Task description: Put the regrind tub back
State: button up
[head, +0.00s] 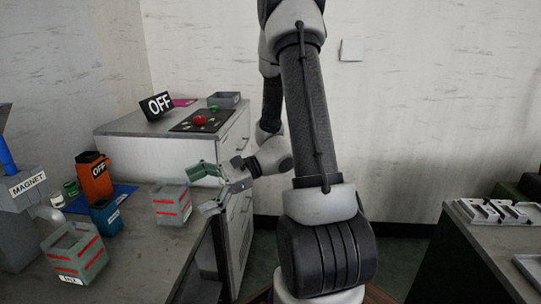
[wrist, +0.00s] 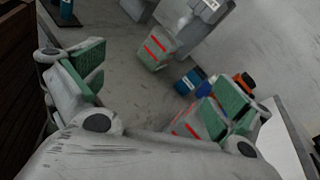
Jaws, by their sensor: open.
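Two open grey-green tubs with red stripes stand on the left bench. The nearer tub (head: 74,254) has a white label low on its front that I cannot read for sure; it also shows in the wrist view (wrist: 157,48). The farther tub (head: 171,205) stands near the bench's right edge and shows partly behind a finger in the wrist view (wrist: 194,122). I cannot tell which is the regrind tub. My gripper (head: 208,190), with green finger pads, is open and empty just right of the farther tub. In the wrist view (wrist: 160,85) bare bench shows between its fingers.
An orange OFF device (head: 94,178), a blue container (head: 105,217) and a magnet unit (head: 25,195) stand on the left bench. Behind is a cabinet with an OFF sign (head: 157,106), a dark panel (head: 200,121) and a grey tray (head: 224,99). A right bench (head: 480,237) holds pale trays.

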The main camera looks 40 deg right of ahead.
jog(key=s+d+r+n+g+h, duration=0.1)
jog(key=s+r+n+g+h, duration=0.15)
jog(key=s+n, duration=0.3)
jog(key=s+d+r+n+g+h, duration=0.1)
jog(key=s+n+g+h, duration=0.1)
jog(key=s+n+h, duration=0.3)
jog(key=s+d+r+n+t+h, duration=0.4)
jog(key=d+r+n+h, duration=0.3)
jog(key=d+r, duration=0.2)
jog(key=shift+s+d+t, duration=0.25)
jog(key=shift+d+t, duration=0.2)
jog(key=shift+d, duration=0.5)
